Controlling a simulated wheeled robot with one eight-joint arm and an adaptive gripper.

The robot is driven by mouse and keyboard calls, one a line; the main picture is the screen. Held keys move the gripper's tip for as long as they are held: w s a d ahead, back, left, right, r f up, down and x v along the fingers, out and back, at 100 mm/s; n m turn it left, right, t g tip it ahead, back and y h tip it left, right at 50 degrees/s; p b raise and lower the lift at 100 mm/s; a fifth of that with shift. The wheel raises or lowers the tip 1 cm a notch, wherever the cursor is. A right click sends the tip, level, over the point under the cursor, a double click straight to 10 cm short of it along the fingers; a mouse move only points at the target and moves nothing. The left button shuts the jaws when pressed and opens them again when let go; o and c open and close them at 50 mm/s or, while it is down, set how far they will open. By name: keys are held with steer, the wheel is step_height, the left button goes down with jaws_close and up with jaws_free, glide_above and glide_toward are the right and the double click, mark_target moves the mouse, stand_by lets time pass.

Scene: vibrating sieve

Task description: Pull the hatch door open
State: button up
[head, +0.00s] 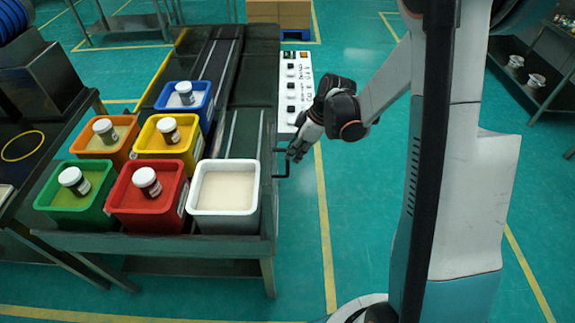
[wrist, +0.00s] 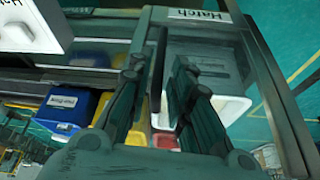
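The hatch door shows in the wrist view as a grey translucent panel (wrist: 212,62) in a dark frame, under a white "Hatch" label (wrist: 199,16). A thin dark handle bar (wrist: 158,72) stands in front of the panel's left part. In the head view the handle (head: 281,164) sticks out from the right side of the dark bench. My gripper (wrist: 160,82) has its fingers apart, one on each side of the bar, with gaps visible. In the head view my gripper (head: 297,150) is beside the handle. The door itself is hidden in the head view.
Blue (head: 182,101), orange (head: 104,141), yellow (head: 167,144), green (head: 75,198) and red (head: 146,199) bins hold lidded jars. A white bin (head: 223,191) of pale material stands at the bench's right edge. A control panel (head: 292,92) is behind my gripper.

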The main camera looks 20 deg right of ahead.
steer(key=b, duration=0.2)
glide_above(288, 174)
steer(key=f, duration=0.6)
steer(key=shift+w+f, duration=0.1)
steer(key=shift+w, duration=0.25)
jaws_close()
